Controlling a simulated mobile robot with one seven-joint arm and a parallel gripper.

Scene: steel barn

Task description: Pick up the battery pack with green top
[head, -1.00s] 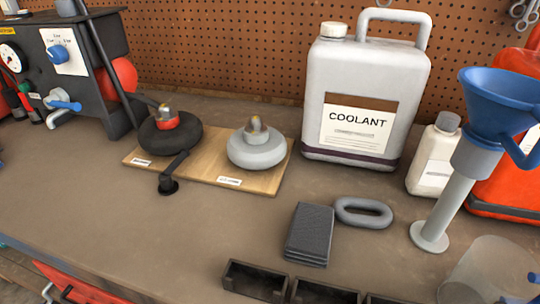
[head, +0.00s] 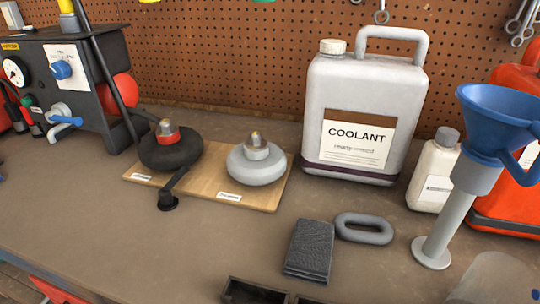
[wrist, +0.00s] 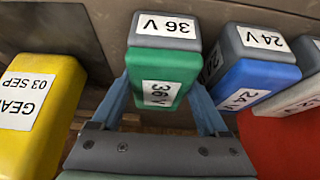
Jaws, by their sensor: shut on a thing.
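In the wrist view, the battery pack with green top (wrist: 168,65) has a grey end and a green part, each with a white 36 V label. My gripper (wrist: 163,100) is shut on it, with one blue-grey finger on either side of the green part. The finger pads are partly hidden behind the pack. The gripper does not show in the head view. A small green edge (head: 263,1) shows at the top of the head view, too cut off to identify.
In the wrist view, a blue 24 V pack (wrist: 253,80) stands close on the right. A yellow pack (wrist: 38,90) labelled GEAR is at left. A red surface (wrist: 285,140) lies lower right. The head view shows a coolant jug (head: 365,90), blue funnel (head: 500,115) and bench.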

